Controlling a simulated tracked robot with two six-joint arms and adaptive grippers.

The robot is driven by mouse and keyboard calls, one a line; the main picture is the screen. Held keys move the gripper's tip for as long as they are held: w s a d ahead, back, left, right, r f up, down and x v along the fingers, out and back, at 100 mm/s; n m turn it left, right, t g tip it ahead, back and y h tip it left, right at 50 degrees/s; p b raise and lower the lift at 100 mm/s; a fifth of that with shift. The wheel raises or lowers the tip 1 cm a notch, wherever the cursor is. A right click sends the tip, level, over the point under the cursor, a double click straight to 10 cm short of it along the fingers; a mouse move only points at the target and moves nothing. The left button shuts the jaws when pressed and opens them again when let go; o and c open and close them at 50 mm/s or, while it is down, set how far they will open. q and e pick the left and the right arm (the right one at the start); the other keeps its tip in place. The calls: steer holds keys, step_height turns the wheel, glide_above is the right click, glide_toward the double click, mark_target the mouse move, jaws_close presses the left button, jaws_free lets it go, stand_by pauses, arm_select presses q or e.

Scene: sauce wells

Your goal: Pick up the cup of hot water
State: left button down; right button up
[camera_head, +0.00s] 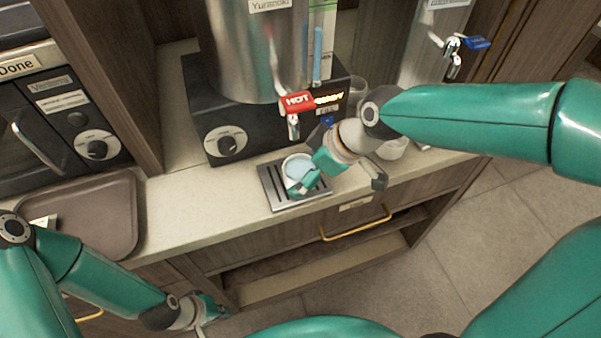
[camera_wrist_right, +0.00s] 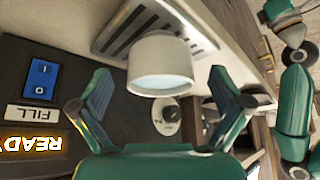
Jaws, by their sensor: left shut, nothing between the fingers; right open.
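The cup of hot water (camera_head: 298,168) is white with pale blue water inside. It stands upright on a slotted drip tray (camera_head: 274,192) under the red HOT tap (camera_head: 295,103). In the right wrist view the cup (camera_wrist_right: 160,65) lies between and just beyond the fingers of my right gripper (camera_wrist_right: 162,98). Those fingers are open, with a gap on each side of the cup. In the head view my right gripper (camera_head: 318,172) is at the cup's right side and partly covers it. My left gripper (camera_head: 212,308) is shut and empty, low in front of the counter, away from the cup.
The steel water boiler (camera_head: 255,45) on its black base stands behind the cup. White cups (camera_head: 392,150) stand right of the tray, partly behind my right arm. A brown tray (camera_head: 125,215) lies at the left. The counter between the trays is clear.

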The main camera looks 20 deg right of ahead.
mark_target(300, 176)
steer(key=shift+x, duration=1.4)
steer(key=shift+w, duration=0.1)
steer(key=c, duration=1.4)
